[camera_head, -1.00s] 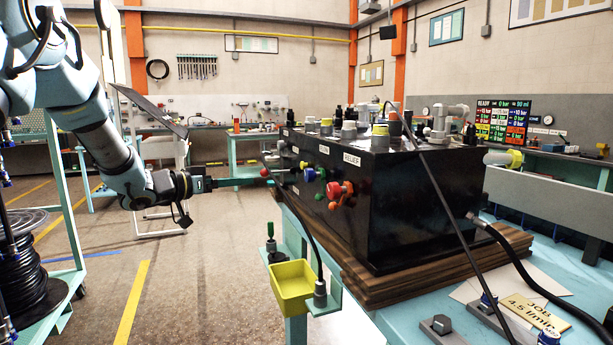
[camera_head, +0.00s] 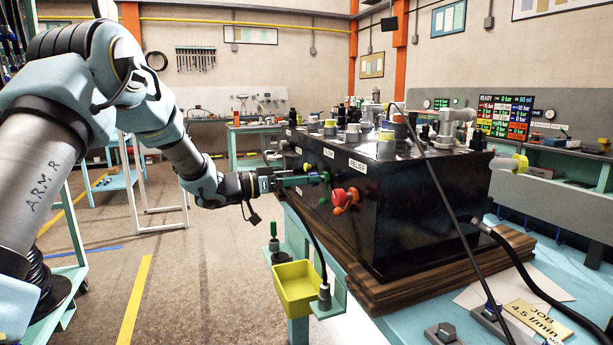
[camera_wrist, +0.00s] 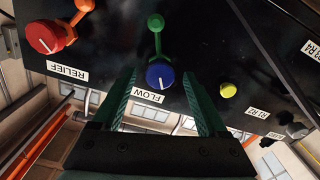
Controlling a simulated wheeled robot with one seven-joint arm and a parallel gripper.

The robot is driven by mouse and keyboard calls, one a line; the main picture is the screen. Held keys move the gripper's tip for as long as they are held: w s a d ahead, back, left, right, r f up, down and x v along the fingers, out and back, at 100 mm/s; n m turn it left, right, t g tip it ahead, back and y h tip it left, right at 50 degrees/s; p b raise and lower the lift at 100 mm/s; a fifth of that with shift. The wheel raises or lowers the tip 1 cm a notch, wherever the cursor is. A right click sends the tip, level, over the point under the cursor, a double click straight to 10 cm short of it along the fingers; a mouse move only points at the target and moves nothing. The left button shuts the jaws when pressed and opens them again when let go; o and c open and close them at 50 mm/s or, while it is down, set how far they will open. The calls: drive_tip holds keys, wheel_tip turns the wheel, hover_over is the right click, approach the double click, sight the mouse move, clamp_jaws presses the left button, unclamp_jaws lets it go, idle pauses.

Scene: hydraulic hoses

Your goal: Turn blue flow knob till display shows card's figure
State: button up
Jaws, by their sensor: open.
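The blue flow knob (camera_wrist: 160,76), with a white pointer line, sits on the black box's front face beside the FLOW label (camera_wrist: 147,95) in the wrist view. My gripper (camera_wrist: 162,88) is open, with one green finger on each side of the knob; I cannot tell whether they touch it. In the head view my gripper (camera_head: 318,178) is at the box face and hides the blue knob. The display (camera_head: 504,117) at the back right has several coloured fields, too small to read surely.
The red relief knob (camera_head: 345,197) is close beside my gripper; it also shows in the wrist view (camera_wrist: 46,34). A yellow knob (camera_wrist: 228,90) sits on the other side. A yellow tray (camera_head: 297,290) is below. A dark hose hangs under my gripper.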

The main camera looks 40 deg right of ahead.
drive_tip(key=shift+s+d, duration=0.1)
drive_tip(key=shift+d, duration=0.2)
drive_tip(key=shift+c, duration=0.3)
clamp_jaws()
